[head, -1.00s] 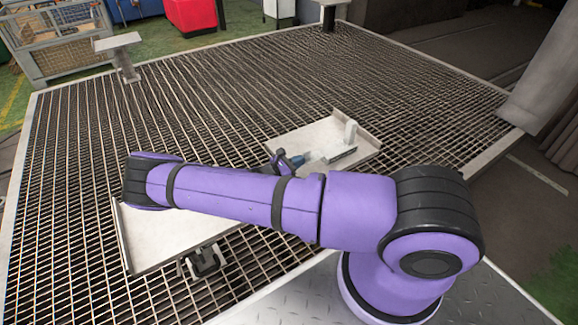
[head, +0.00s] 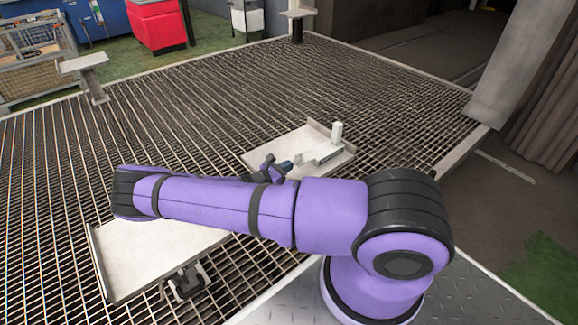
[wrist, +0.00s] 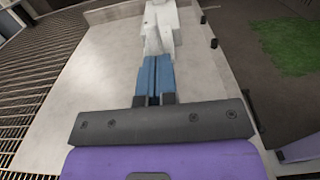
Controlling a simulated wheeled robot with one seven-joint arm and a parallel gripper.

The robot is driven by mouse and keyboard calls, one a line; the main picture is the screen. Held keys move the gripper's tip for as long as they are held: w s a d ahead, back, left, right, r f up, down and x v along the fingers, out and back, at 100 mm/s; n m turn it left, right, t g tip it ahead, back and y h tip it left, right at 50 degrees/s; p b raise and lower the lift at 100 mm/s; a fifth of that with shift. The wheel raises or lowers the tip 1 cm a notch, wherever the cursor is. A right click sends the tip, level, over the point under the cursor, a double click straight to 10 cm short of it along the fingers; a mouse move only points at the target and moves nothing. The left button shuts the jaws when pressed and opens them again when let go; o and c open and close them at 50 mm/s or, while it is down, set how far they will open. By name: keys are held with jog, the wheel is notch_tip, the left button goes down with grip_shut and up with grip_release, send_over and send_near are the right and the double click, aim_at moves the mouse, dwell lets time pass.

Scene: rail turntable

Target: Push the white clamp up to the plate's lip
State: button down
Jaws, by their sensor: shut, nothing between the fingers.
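The white clamp (head: 338,132) stands on the right-hand pale plate (head: 272,149), close to its raised lip (head: 318,126) on the far right side. In the wrist view the clamp (wrist: 161,18) is straight ahead of my fingers, and its top overlaps the lip (wrist: 110,13). I cannot tell whether clamp and lip touch. My gripper (head: 288,165) is low over the plate, its blue fingers (wrist: 154,72) closed together with nothing between them. Their tips are at the clamp's near end, and contact there is hard to make out. My arm hides part of the plate's near side.
A second pale plate (head: 150,252) lies at the front left, partly behind my arm. Dark grating (head: 200,115) surrounds both plates. A post with a flat top (head: 88,75) stands at the back left. The grating behind the plates is mostly clear.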

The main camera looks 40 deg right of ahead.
jog(key=a, duration=1.2)
jog(key=shift+a+r, duration=0.1)
jog(key=s+a+r+m+g+y, duration=0.1)
jog(key=s+a+r+m+y, duration=0.25)
jog(key=r, duration=0.85)
jog(key=s+r+m+y, duration=0.2)
jog(key=r+m+y, duration=0.35)
jog(key=r, duration=0.65)
jog(key=s+a+r+m+g+y, duration=0.1)
jog(key=s+a+r+m+y, duration=0.25)
jog(key=r, duration=0.75)
jog(key=s+a+r+m+t+y, duration=0.1)
jog(key=s+r+m+t+y, duration=0.4)
jog(key=s+r, duration=1.2)
jog(key=s+t, duration=0.2)
jog(key=s, duration=0.1)
jog(key=shift+s+a+r+t, duration=0.15)
jog(key=shift+r+t, duration=0.1)
jog(key=shift+t, duration=0.15)
